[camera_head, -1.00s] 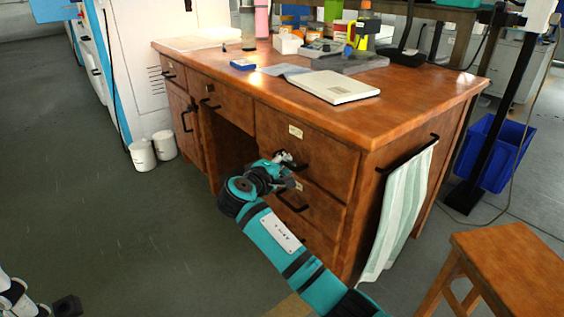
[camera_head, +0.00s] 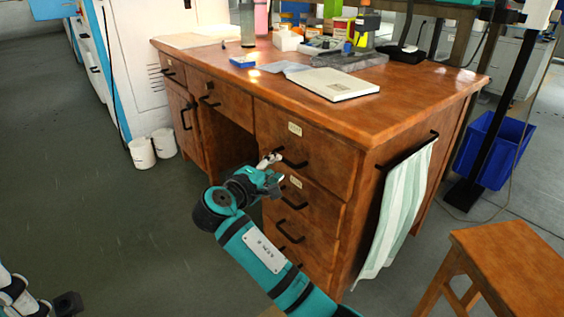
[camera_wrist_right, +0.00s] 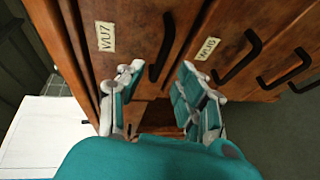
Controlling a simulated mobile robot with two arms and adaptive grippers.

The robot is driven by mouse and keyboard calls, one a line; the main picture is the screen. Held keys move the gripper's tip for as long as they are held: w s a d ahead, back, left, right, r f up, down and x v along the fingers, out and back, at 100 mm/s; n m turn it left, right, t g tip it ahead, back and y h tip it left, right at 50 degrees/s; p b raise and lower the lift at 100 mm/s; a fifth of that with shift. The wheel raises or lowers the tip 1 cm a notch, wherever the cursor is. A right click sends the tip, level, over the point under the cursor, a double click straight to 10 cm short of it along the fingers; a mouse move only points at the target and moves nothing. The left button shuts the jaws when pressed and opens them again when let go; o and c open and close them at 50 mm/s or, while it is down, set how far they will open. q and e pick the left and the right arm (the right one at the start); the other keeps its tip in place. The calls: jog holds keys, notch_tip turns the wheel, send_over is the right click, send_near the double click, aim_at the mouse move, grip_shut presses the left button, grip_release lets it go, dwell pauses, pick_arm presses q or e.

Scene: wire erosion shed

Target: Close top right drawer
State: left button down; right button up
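The top right drawer (camera_head: 318,152) of the wooden desk has a pale label and a black bar handle (camera_head: 294,164). Its front looks flush or nearly flush with the desk; a small gap cannot be ruled out. My right gripper (camera_head: 273,171) is just in front and to the left of this handle. In the right wrist view the gripper (camera_wrist_right: 162,82) has its fingers spread apart with nothing held. The labelled drawer front (camera_wrist_right: 135,25) and its handle (camera_wrist_right: 163,48) show beyond and between the fingertips.
More drawers with black handles (camera_head: 291,202) lie below. A striped towel (camera_head: 397,215) hangs on the desk's right side. A wooden stool (camera_head: 510,265) stands at the lower right. White buckets (camera_head: 142,153) stand at the left. The floor left of my arm is clear.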

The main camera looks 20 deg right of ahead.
jog(key=v, duration=0.5)
jog(key=shift+s+r, duration=0.1)
